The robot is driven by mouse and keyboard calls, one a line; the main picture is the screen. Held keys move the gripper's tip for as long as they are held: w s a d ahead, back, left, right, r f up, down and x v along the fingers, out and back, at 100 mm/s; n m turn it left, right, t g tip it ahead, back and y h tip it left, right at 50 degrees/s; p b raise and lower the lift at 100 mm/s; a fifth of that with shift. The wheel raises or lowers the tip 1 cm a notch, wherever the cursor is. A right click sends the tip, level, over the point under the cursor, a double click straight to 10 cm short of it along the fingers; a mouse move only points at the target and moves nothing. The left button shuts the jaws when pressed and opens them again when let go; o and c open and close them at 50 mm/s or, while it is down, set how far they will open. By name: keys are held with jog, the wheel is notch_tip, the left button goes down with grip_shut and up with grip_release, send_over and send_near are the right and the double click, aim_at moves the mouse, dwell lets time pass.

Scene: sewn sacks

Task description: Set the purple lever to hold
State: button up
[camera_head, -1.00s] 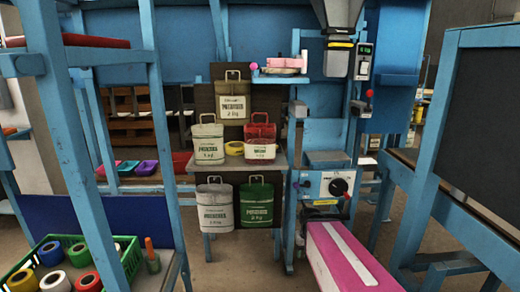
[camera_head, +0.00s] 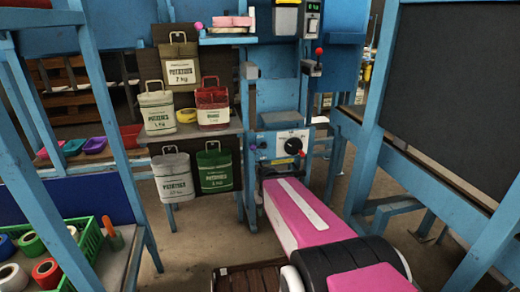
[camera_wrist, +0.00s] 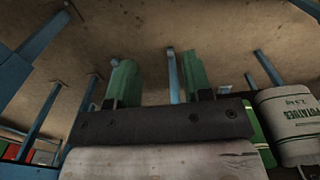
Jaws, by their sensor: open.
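A small pink-purple ball knob (camera_head: 198,25) shows at the left end of the shelf beside the machine in the head view. It may be the purple lever's end; its shaft and any hold marking are too small to make out. In the wrist view my gripper (camera_wrist: 158,78) has two green fingers standing wide apart with nothing between them, above brown floor.
The blue machine has a black dial (camera_head: 293,146) and a red-knobbed lever (camera_head: 319,52). Potato sacks (camera_head: 181,71) hang left of it; one sack (camera_wrist: 288,120) is close right in the wrist view. A dark board (camera_head: 460,90) stands right.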

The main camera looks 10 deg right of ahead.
jog(key=shift+w+r, duration=0.1)
jog(key=shift+w, duration=0.1)
jog(key=c, duration=0.5)
jog(key=w+r+t, duration=0.1)
jog(key=w+r, duration=0.2)
jog(key=w, duration=0.2)
jog(key=w+d+r, duration=0.1)
jog(key=w+r, duration=0.2)
jog(key=w, duration=0.2)
jog(key=w+d+r+m+t, duration=0.1)
jog(key=w+r, duration=0.2)
jog(key=w, duration=0.2)
jog(key=shift+r+t+y, duration=0.3)
jog(key=shift+r+y, duration=0.1)
grip_shut()
jog(key=w+d+r+t, duration=0.3)
jog(key=w+r, duration=0.9)
jog(key=r, duration=0.3)
jog(key=shift+w+r+m+y, duration=0.2)
jog(key=shift+w+m+y, duration=0.2)
jog(key=shift+d, duration=0.1)
